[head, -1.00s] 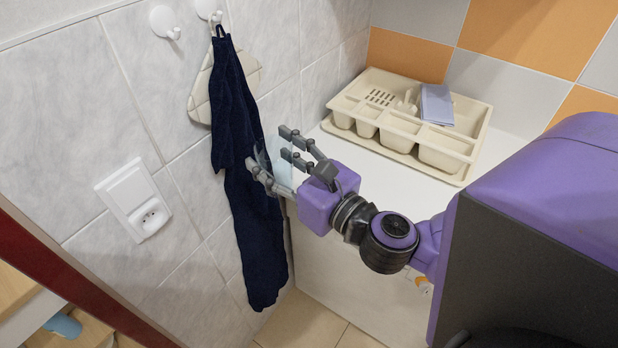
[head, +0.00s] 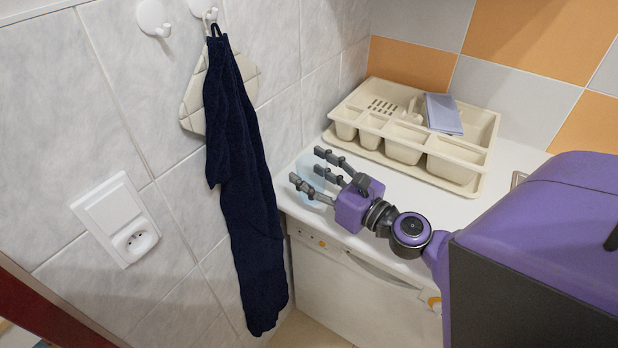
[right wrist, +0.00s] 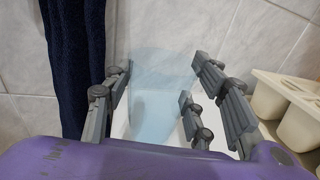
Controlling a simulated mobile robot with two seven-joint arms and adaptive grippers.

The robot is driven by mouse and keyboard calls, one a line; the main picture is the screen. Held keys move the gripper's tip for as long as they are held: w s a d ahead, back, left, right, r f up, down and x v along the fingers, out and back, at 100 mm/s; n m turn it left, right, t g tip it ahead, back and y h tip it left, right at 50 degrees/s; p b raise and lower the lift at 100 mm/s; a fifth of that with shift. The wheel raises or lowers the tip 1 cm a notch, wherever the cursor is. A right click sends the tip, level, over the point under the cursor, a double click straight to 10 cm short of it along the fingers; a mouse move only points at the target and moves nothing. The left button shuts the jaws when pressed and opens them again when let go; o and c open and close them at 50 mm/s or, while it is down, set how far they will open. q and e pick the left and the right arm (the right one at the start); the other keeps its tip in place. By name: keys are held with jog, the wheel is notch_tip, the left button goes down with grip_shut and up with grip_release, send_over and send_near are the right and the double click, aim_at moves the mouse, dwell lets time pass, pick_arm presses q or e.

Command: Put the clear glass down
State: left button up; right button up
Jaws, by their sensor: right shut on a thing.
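The clear glass (head: 316,188) is a faint, pale blue see-through shape between the fingers of my right gripper (head: 322,177) in the head view. My right gripper is shut on it, over the left front part of the white counter (head: 309,216). In the right wrist view the glass (right wrist: 152,112) shows between the grey fingers of the right gripper (right wrist: 160,95). Its outline is hard to make out, and I cannot tell whether its base touches the counter. My left gripper is not in view.
A cream cutlery tray (head: 480,186) with a folded grey-blue cloth (head: 442,113) stands at the back of the counter. A dark blue towel (head: 243,190) hangs on the tiled wall at left, near a socket (head: 118,222). Bare counter lies between gripper and tray.

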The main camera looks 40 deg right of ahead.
jog(key=shift+f, duration=0.55)
jog(key=shift+r, duration=0.2)
jog(key=shift+f, duration=0.15)
jog(key=o, duration=1)
jog(key=shift+f, duration=0.15)
jog(key=o, duration=0.5)
jog(key=shift+c, duration=0.2)
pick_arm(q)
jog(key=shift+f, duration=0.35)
